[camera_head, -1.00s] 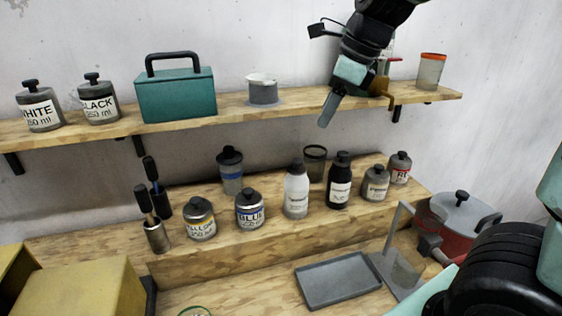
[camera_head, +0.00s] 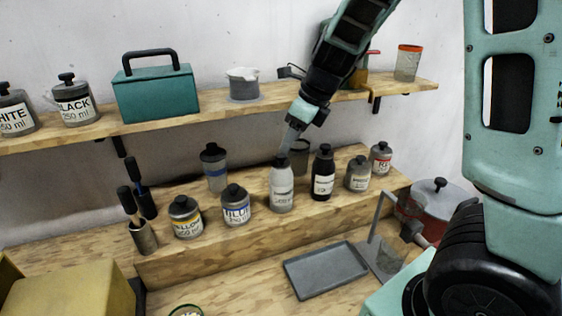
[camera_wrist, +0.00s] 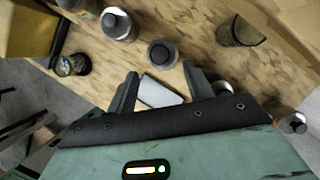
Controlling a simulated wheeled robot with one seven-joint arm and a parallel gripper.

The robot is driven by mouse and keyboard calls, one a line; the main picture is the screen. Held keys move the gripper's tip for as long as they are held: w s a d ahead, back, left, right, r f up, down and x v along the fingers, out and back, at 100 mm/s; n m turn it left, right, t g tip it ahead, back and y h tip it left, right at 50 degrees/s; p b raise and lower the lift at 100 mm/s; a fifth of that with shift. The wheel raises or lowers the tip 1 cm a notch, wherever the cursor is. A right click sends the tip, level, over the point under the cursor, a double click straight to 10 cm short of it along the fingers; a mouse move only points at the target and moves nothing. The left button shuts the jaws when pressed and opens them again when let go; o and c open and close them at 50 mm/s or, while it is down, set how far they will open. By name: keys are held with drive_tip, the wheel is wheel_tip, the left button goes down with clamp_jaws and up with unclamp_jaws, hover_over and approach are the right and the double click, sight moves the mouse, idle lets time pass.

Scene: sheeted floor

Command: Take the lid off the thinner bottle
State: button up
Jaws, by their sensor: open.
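A pale grey bottle (camera_head: 282,190) with a dark lid (camera_head: 281,160) stands upright on the wooden step. A black bottle (camera_head: 323,174) stands just right of it. Their labels are too small to read, so I cannot tell which holds thinner. My gripper (camera_head: 290,140) points down, just above and slightly behind the pale bottle's lid. In the wrist view my gripper (camera_wrist: 160,80) is open, its two fingers apart. A pale rectangular patch shows between them; I cannot tell what it is. Whether the fingers touch the lid is not clear.
Yellow (camera_head: 185,217) and blue (camera_head: 235,206) paint bottles stand to the left, a grey bottle (camera_head: 359,174) and a red-labelled bottle (camera_head: 381,159) to the right. A dark jar (camera_head: 300,158) is close behind. The shelf (camera_head: 215,118) runs above. A grey tray (camera_head: 326,269) lies in front.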

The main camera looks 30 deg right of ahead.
sight(281, 155)
drive_tip(key=x, duration=0.5)
drive_tip(key=shift+w+a, duration=0.15)
drive_tip(key=shift+w, duration=0.15)
drive_tip(key=c, duration=1.1)
